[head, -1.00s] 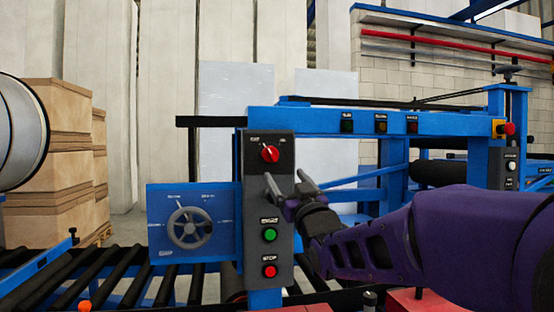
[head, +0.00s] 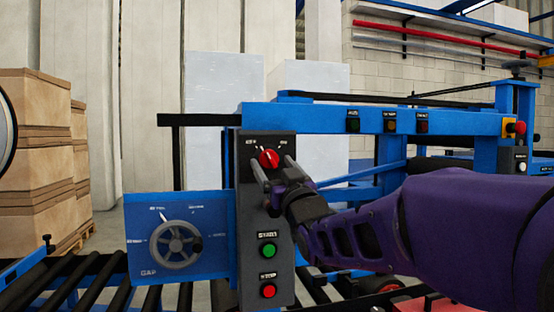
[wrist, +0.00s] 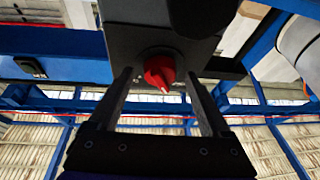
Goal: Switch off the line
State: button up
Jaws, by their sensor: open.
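A dark control panel (head: 251,222) stands upright on the blue machine frame. Near its top is a red rotary switch (head: 268,158) with a white pointer mark and a label on each side. Below it are a green START button (head: 267,250) and a red STOP button (head: 268,291). My gripper (head: 272,168) is open at the switch, with one finger on each side of it in the head view. In the wrist view the red switch (wrist: 160,73) sits between the two spread fingers, near their tips. I cannot tell whether the fingers touch it.
A blue plate with a grey handwheel (head: 176,244) is left of the panel. Black rollers (head: 90,283) run below. A blue beam with small buttons (head: 391,120) crosses behind my arm.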

jog(key=shift+w+a+r, duration=0.1)
jog(key=shift+w, duration=0.1)
grip_shut()
jog(key=shift+n+y+b, duration=0.5)
jog(key=shift+n+b, duration=0.15)
jog(key=shift+n, duration=0.45)
jog(key=shift+r+n+g+y, duration=0.1)
jog(key=shift+n+g+y, duration=0.2)
jog(key=shift+n+g, duration=0.55)
jog(key=shift+n+t, duration=0.25)
grip_release()
